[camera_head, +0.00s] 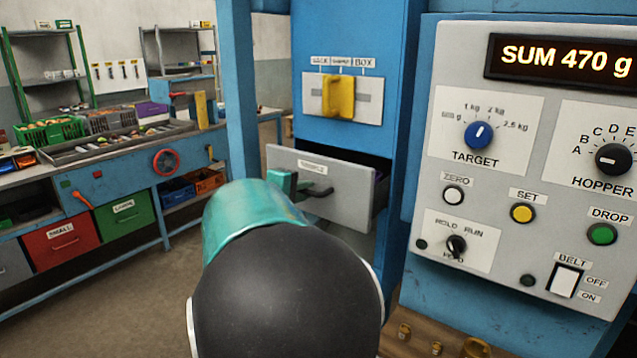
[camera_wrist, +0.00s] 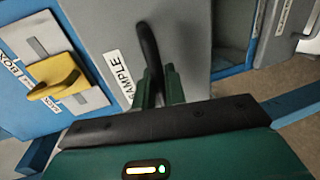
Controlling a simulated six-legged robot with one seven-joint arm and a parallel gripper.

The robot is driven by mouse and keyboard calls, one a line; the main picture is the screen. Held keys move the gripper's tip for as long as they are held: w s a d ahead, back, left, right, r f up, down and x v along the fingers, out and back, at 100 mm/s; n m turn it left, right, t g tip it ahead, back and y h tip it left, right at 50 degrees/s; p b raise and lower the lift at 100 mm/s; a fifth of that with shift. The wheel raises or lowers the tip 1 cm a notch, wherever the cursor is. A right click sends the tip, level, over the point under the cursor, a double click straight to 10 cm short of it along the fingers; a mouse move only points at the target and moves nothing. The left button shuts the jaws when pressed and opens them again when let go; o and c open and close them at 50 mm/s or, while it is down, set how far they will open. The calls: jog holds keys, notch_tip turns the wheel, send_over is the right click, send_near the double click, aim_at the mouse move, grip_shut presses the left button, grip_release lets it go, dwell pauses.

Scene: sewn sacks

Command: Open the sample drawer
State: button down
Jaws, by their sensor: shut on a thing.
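The sample drawer (camera_head: 345,198) has a grey front with a label and a dark bar handle (camera_head: 318,191). It stands out from the blue cabinet, with a dark gap behind its front. In the wrist view the drawer front (camera_wrist: 112,30) carries the label SAMPLE. My gripper (camera_head: 288,184) has green fingers and is at the handle. In the wrist view my gripper (camera_wrist: 160,88) is shut on the black handle (camera_wrist: 149,48). My own arm hides the lower left of the drawer in the head view.
A yellow lever (camera_head: 339,97) sits on a plate above the drawer. A control panel (camera_head: 510,180) with knobs and buttons, its display reading SUM 470 g, stands at the right. A workbench (camera_head: 110,180) with crates is at the left. Open floor lies between.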

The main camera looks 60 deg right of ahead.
jog(key=f+v, duration=0.2)
jog(key=v, duration=0.8)
jog(key=shift+a, duration=0.55)
jog(key=shift+w, duration=0.15)
jog(key=c, duration=1.6)
grip_release()
jog(key=shift+o, duration=0.2)
jog(key=v, duration=1.4)
